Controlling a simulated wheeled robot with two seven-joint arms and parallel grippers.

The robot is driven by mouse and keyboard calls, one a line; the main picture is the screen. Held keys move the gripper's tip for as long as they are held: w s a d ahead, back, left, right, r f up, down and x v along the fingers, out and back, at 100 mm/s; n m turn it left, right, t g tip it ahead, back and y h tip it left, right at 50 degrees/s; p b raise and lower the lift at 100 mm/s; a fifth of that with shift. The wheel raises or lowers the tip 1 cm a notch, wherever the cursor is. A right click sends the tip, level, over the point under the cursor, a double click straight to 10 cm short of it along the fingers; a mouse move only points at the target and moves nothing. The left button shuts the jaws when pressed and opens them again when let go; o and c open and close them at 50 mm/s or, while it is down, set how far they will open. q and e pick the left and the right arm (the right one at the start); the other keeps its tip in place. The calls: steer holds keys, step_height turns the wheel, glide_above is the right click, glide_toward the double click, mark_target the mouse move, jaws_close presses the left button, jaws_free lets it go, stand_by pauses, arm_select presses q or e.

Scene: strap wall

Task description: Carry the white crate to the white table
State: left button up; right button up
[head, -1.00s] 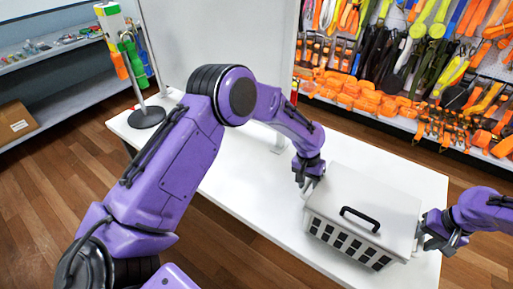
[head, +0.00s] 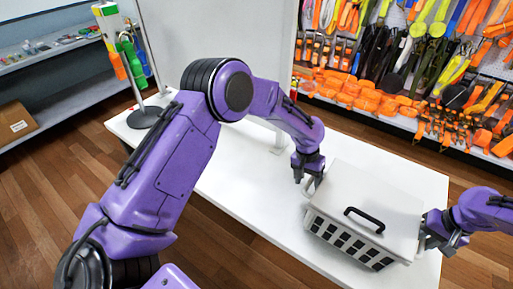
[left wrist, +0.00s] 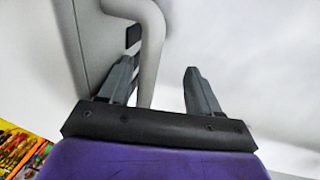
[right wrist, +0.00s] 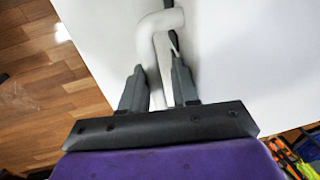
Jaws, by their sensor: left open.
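The white crate (head: 372,197) has a closed lid with a black handle and a slotted front wall. It stands upright at the right end of the white table (head: 240,200). My left gripper (head: 308,182) is open at the crate's left side. In the left wrist view, the pale side handle (left wrist: 150,50) is between its fingers, close to the left finger, with a gap to the right one. My right gripper (head: 438,243) is at the crate's right side. In the right wrist view, its fingers sit close on both sides of the other side handle (right wrist: 155,55).
A stand with coloured straps (head: 135,65) is at the table's far left end. A strap wall (head: 420,60) rises behind on the right. The table's middle is clear. A cardboard box (head: 15,122) sits at far left.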

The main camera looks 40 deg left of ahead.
steer(key=shift+s+a, duration=0.1)
steer(key=shift+a, duration=0.25)
steer(key=shift+d, duration=0.1)
steer(key=shift+c, duration=0.5)
steer(key=o, duration=0.7)
arm_select(q)
step_height(320, 180, up, 6)
steer(key=shift+a+r, duration=0.15)
steer(key=shift+a, duration=0.25)
arm_select(e)
steer(key=shift+r, duration=0.1)
steer(key=r, duration=0.2)
steer(key=d+r, duration=0.1)
steer(key=r, duration=0.4)
steer(key=shift+d+r, duration=0.35)
steer(key=shift+r, duration=0.05)
arm_select(q)
steer(key=shift+a, duration=0.15)
arm_select(e)
steer(key=shift+w, duration=0.2)
